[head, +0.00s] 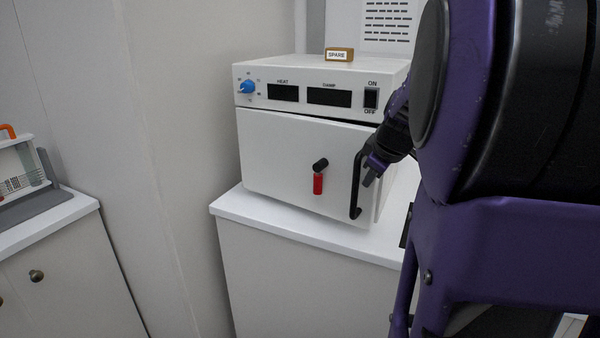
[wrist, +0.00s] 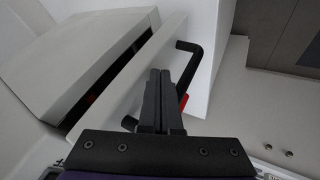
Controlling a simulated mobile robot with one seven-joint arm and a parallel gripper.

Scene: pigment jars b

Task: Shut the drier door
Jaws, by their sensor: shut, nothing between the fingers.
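The drier (head: 320,82) is a white box on a white counter. Its white door (head: 280,150) stands slightly ajar, and a dark gap shows between door (wrist: 128,82) and drier body in the wrist view. A black bar handle (head: 356,185) is upright near the door's right edge; it also shows in the wrist view (wrist: 190,62). A red-gripped latch lever (head: 318,182) hangs down left of the handle. My gripper (head: 371,176) is shut and empty, right by the handle; I cannot tell whether they touch. Its fingers (wrist: 160,74) point along the door in the wrist view.
A wooden block labelled SPARE (head: 339,54) sits on the drier. The counter (head: 300,236) has a narrow clear strip before the door. My arm covers the right side. At left, a lower cabinet (head: 50,255) holds a grey rack (head: 45,195).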

